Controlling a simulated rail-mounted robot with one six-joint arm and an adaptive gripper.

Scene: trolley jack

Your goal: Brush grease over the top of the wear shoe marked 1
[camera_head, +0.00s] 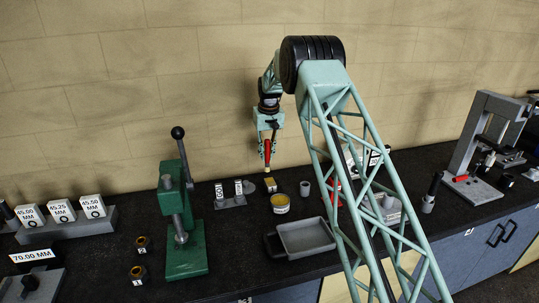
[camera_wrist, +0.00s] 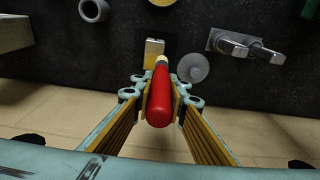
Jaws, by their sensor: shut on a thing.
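My gripper (camera_head: 267,146) is shut on a red-handled brush (camera_head: 267,152), which hangs tip-down above the bench. In the wrist view the red handle (camera_wrist: 159,100) lies between the fingers, and its pale far end (camera_wrist: 161,62) appears beside a small yellowish block (camera_wrist: 153,49). That block also shows below the brush in the head view (camera_head: 270,184); whether they touch I cannot tell. A yellow tin (camera_head: 280,203) stands just in front of the block.
A grey cup (camera_head: 305,188) stands right of the block, and a grey tray (camera_head: 306,237) lies in front. A green press (camera_head: 182,225) and two small upright blocks (camera_head: 230,193) stand left. A grey disc (camera_wrist: 194,68) is close to the brush. The wall is behind.

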